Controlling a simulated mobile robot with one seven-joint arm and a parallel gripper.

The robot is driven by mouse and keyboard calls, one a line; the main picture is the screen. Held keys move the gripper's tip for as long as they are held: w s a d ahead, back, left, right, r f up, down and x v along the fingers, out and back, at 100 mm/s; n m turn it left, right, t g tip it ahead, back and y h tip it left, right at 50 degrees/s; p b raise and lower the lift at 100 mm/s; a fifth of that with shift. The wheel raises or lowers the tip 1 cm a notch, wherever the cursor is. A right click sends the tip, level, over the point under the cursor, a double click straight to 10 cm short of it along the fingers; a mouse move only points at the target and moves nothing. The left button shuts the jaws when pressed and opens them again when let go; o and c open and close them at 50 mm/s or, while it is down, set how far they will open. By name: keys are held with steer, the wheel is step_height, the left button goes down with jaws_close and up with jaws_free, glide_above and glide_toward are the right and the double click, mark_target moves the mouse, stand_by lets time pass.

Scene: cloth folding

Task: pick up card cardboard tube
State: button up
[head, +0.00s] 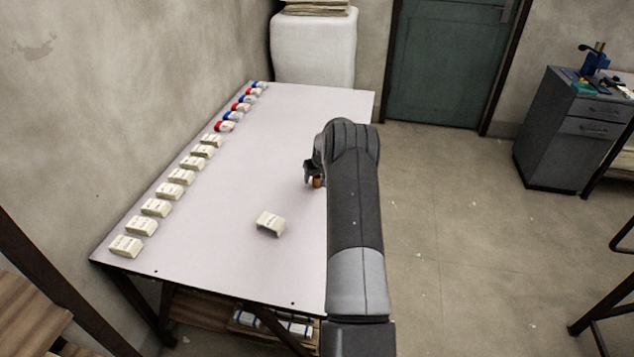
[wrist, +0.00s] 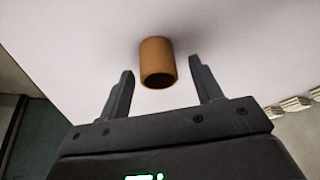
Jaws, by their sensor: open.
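The cardboard tube (wrist: 157,62) is a short brown cylinder on the white table (head: 285,130). In the wrist view it lies between and just beyond the fingertips of my gripper (wrist: 159,78), with a gap to each finger. My gripper is open and empty. In the head view a small brown part of the tube (head: 317,183) shows below my gripper (head: 312,176), near the table's right edge. My arm hides much of that area in the head view.
Several white boxes (head: 155,207) and red, white and blue items (head: 233,115) line the table's left edge. One white box (head: 270,224) sits apart near the front. The table's middle is clear. A grey drawer cabinet (head: 566,135) stands far right.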

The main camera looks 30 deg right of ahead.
steer(key=shift+f, duration=0.1)
steer(key=c, duration=1)
steer(key=shift+c, duration=0.2)
